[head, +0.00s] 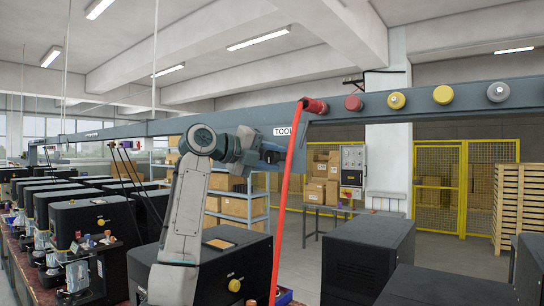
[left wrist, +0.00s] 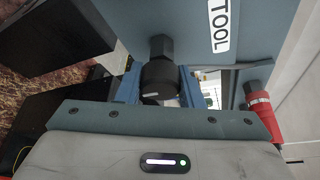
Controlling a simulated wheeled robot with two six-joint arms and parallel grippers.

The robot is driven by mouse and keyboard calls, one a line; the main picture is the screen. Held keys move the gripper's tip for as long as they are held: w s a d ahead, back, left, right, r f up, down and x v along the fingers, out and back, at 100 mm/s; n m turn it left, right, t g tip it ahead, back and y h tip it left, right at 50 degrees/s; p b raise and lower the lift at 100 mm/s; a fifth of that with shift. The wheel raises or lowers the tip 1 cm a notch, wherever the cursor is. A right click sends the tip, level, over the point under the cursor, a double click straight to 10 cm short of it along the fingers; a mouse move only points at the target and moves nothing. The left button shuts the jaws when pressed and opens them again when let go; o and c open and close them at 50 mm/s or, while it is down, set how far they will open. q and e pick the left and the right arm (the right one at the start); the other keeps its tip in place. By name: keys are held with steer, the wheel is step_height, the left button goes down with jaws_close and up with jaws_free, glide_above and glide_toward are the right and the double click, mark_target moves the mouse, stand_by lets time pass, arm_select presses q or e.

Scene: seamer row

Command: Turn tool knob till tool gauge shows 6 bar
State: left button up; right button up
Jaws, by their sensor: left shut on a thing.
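The tool knob (left wrist: 158,82) is a black round knob on a black stem below the blue-grey rail, beside the white TOOL label (left wrist: 219,24). My left gripper (left wrist: 160,84) is shut on the knob, with one blue finger on each side of it. In the head view my left gripper (head: 266,153) is up at the rail just below the TOOL label (head: 283,131), and it mostly hides the knob. I cannot make out the tool gauge face or a reading in either view. My right gripper is not in view.
A red coupling (head: 315,105) with a red hose (head: 290,205) hangs just right of the knob; the coupling also shows in the left wrist view (left wrist: 262,108). Red, yellow and grey round fittings line the rail (head: 220,121) farther right. Black machines (head: 368,258) stand below.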

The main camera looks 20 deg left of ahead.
arm_select(q)
steer(key=shift+f, duration=0.15)
steer(key=o, duration=1)
steer(key=shift+c, duration=0.2)
steer(key=shift+s+a, duration=0.15)
steer(key=shift+s, duration=0.05)
steer(key=b+v, duration=0.5)
steer(key=v, duration=0.5)
steer(key=shift+s+r+b, duration=0.15)
steer(key=shift+r+b, duration=0.05)
steer(key=shift+b, duration=0.1)
